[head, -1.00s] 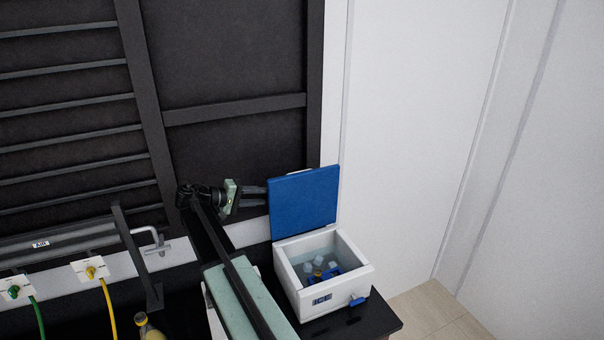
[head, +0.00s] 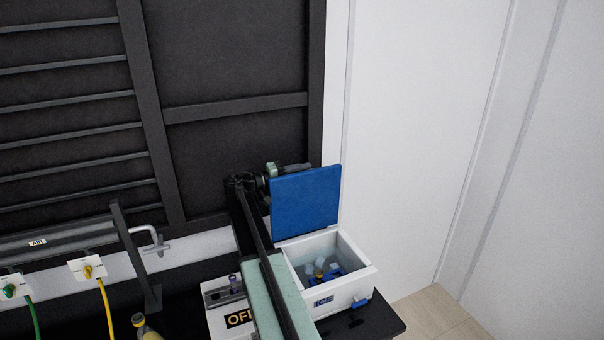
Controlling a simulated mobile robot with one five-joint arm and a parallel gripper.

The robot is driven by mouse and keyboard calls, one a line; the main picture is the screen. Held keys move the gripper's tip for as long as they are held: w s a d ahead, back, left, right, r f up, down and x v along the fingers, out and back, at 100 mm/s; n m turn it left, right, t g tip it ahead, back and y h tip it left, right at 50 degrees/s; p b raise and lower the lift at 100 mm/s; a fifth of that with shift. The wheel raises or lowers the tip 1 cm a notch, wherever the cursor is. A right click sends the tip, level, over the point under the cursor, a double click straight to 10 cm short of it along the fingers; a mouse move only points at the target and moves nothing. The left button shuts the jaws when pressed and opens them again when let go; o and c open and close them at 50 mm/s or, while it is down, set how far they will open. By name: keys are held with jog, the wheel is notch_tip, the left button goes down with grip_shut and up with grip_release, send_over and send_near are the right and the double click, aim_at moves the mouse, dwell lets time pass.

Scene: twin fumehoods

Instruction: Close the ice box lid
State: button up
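The white ice box (head: 350,291) stands at the right end of the dark bench, with ice and small blue and yellow items inside. Its blue lid (head: 305,202) is open and stands nearly upright at the back edge of the box. My arm reaches up along the left side of the box. My gripper (head: 300,168) is behind the top edge of the lid, pointing right, and is partly hidden by the lid. I cannot tell whether it touches the lid or whether its fingers are apart. A blue latch (head: 360,303) sticks out at the box's front.
A white device with an "OFF" label (head: 216,318) stands left of my arm. A yellow-capped bottle (head: 145,325) and yellow and green hoses are further left. A metal handle (head: 152,242) and dark fumehood frame stand behind. The wall on the right is clear.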

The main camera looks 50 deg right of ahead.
jog(key=c, duration=0.7)
grip_shut()
jog(key=shift+s, duration=0.1)
dwell(0.5)
